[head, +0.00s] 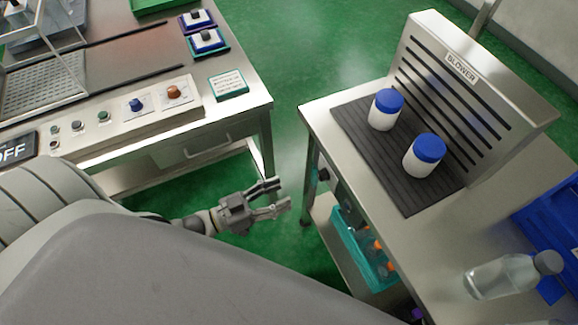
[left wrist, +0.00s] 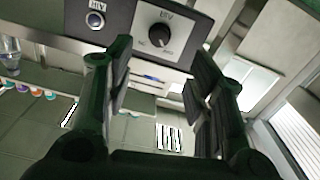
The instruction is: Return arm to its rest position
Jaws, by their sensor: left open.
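My left gripper (head: 279,194) is in the head view, in the gap between the control bench on the left and the blower table on the right. Its two fingers are apart, point to the right, and nothing is between them. In the left wrist view the two open fingers (left wrist: 160,62) frame a dark panel with a black knob (left wrist: 159,41); no object is held. My right gripper is in neither view.
The control bench (head: 215,132) carries knobs and buttons. The blower table (head: 325,131) has two white bottles with blue lids (head: 383,110) (head: 424,155) on a dark ribbed mat. A clear bottle (head: 505,277) lies at right. A teal crate (head: 360,250) sits below. Green floor separates the tables.

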